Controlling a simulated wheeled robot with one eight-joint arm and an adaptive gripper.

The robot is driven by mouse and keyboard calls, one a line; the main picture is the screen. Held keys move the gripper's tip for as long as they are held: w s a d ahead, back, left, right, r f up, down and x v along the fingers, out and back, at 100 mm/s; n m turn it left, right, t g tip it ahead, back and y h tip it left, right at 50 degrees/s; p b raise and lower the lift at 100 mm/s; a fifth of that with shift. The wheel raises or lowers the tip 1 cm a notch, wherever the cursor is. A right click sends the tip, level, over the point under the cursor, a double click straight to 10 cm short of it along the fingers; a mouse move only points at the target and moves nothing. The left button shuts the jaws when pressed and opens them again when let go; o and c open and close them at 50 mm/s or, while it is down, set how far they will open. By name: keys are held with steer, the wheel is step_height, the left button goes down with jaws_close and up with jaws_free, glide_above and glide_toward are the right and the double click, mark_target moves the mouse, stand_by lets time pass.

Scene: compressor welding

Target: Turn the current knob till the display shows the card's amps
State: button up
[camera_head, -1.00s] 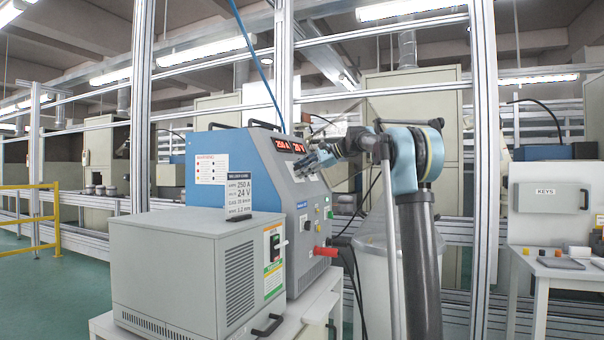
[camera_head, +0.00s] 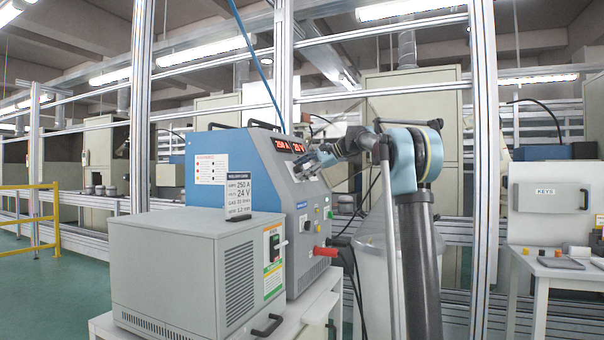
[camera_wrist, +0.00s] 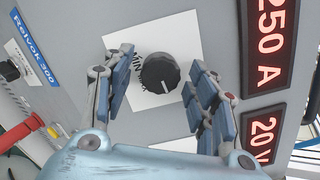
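The welding power source (camera_head: 262,185) has a sloped front panel with a lit red display; its amps line (camera_wrist: 270,40) reads 250 A in the wrist view. The card (camera_head: 238,190) on the grey box lists 250 A and 24 V. The round black knob (camera_wrist: 160,73) sits on a white label, of which MIN can be read, with a white pointer mark on its face. My gripper (camera_wrist: 164,64) is open, with one blue-grey finger on each side of the knob and visible gaps between. In the head view my gripper (camera_head: 314,161) hides the knob.
A volts display (camera_wrist: 262,138) reads about 20 V beside the amps line. A red connector (camera_head: 325,251) sticks out low on the panel. The grey box (camera_head: 165,262) stands in front. A side table with a KEYS box (camera_head: 546,196) is at right.

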steer(key=shift+d, duration=0.1)
steer(key=v, duration=1.1)
steer(key=shift+d+r, duration=0.2)
steer(key=shift+d, duration=0.15)
steer(key=shift+s, duration=0.1)
